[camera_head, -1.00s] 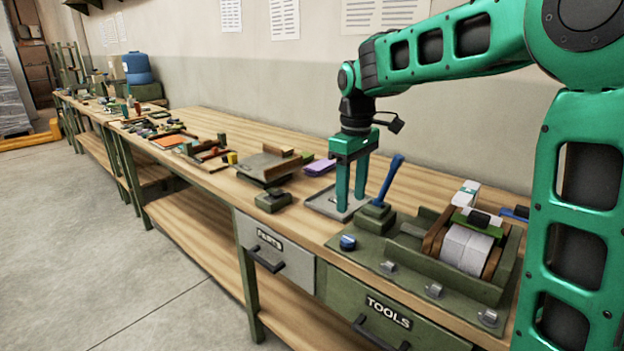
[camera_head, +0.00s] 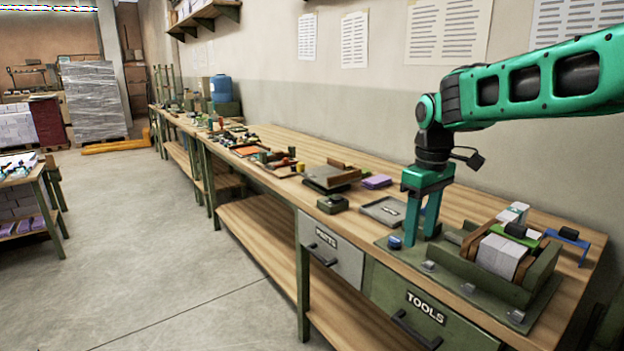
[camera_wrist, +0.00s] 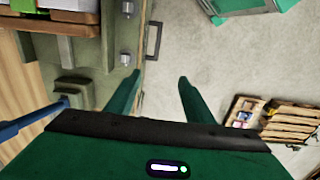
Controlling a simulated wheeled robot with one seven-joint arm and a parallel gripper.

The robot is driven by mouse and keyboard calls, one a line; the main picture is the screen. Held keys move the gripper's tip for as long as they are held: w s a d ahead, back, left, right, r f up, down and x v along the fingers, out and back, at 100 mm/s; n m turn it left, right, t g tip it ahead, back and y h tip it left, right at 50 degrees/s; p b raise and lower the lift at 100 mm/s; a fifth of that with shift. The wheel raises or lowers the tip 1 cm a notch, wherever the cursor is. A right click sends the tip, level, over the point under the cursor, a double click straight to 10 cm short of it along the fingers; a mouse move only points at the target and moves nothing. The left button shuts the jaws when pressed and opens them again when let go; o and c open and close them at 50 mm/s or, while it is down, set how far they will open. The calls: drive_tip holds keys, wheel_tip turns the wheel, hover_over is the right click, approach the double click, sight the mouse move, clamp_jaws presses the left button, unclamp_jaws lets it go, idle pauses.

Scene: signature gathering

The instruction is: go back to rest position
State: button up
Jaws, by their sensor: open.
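My gripper (camera_head: 423,218) hangs from the green arm over the workbench (camera_head: 300,150), fingers pointing down and apart, with nothing between them. In the head view it stands in front of the left end of the green fixture (camera_head: 520,278), which holds a block of white paper (camera_head: 500,256). In the wrist view the gripper (camera_wrist: 162,80) is open. The fixture (camera_wrist: 118,40) lies to its left there, and a blue lever (camera_wrist: 35,115) on a green base shows at the lower left.
A grey tray (camera_head: 384,211), a purple block (camera_head: 377,181) and a green stamp-like block (camera_head: 333,204) lie left of the gripper. Drawers marked PARTS (camera_head: 330,250) and TOOLS (camera_head: 425,305) are below. Another table (camera_head: 25,180) stands at far left. The floor (camera_head: 180,270) between is clear.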

drive_tip(key=s+d+f+m, duration=0.3)
drive_tip(key=s+d+m, duration=0.4)
drive_tip(key=s+d, duration=0.75)
drive_tip(key=s+d+f+m, duration=0.1)
drive_tip(key=s+f+m, duration=0.1)
drive_tip(key=s, duration=0.6)
drive_tip(key=s+d+f+m, duration=0.1)
drive_tip(key=s+f+m, duration=0.2)
drive_tip(key=s, duration=0.5)
drive_tip(key=shift+s+d+f+m, duration=0.2)
drive_tip(key=shift+f+m, duration=0.1)
drive_tip(key=shift+m, duration=0.3)
drive_tip(key=shift+s+f, duration=0.25)
drive_tip(key=shift+s, duration=0.2)
drive_tip(key=shift+c, duration=0.6)
drive_tip(key=c, duration=0.3)
drive_tip(key=shift+d, duration=0.15)
